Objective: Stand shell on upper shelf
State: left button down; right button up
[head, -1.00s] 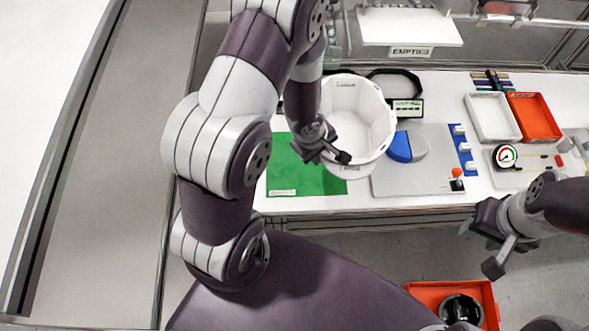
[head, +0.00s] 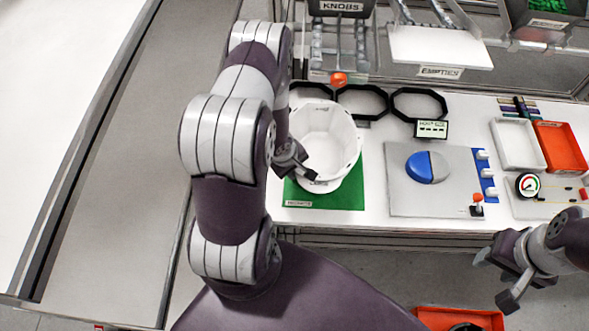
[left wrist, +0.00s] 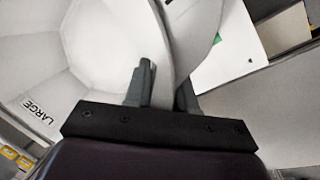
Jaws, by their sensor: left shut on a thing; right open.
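The white helmet shell (head: 335,135) is over the green mat (head: 345,195) in the head view, its open side facing up and towards me. My left gripper (head: 308,172) is at its left front rim. In the left wrist view the two fingers (left wrist: 165,88) pinch the shell's wall, and the shell's pale inside (left wrist: 95,45) bears the word LARGE. I cannot tell how high the shell is above the mat. My right gripper (head: 497,278) is open and empty at the lower right, apart from the shell. A white shelf (head: 435,45) labelled EMPTIES is behind the table.
Several black rings (head: 418,92) lie behind the shell. To the right are a grey plate (head: 405,200) with a blue-and-grey disc (head: 425,168), a small display (head: 431,129), a white tray (head: 497,122) and an orange tray (head: 540,125). A KNOBS bin (head: 340,8) is above at the back.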

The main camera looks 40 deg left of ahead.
pick_arm(q)
jog(key=shift+w+f, duration=0.1)
jog(key=shift+f, duration=0.15)
jog(key=c, duration=0.9)
grip_release()
jog(key=shift+c, duration=0.2)
